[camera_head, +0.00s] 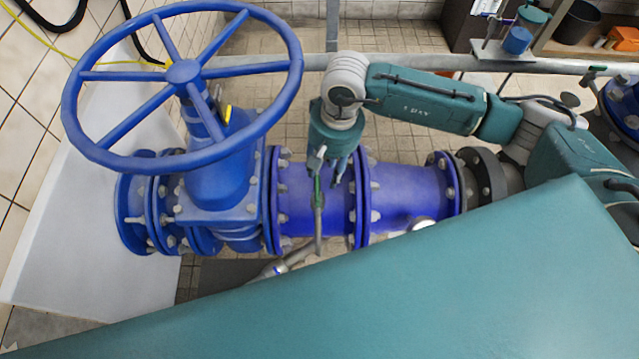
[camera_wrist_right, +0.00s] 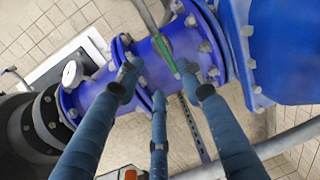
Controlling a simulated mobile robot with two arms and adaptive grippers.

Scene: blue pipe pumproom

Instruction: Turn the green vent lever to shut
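The green vent lever (camera_head: 317,188) shows as a thin green handle on a small grey vent pipe (camera_head: 318,226), in front of the blue pipe. In the right wrist view the green lever (camera_wrist_right: 165,54) lies slanted across the view just beyond my fingertips. My right gripper (camera_head: 333,172) hangs pointing down close beside the lever, partly overlapping it in the head view. In the wrist view its fingers (camera_wrist_right: 163,82) are spread with a clear gap, and the lever's lower end reaches toward that gap. I cannot tell whether a finger touches it. My left gripper is not in view.
A large blue handwheel (camera_head: 183,72) stands left of the lever on a blue valve. The flanged blue pipe (camera_head: 410,195) runs right, with a round gauge (camera_wrist_right: 72,73) on it. A grey rail (camera_head: 410,61) crosses behind. Shelving and containers stand at the back right.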

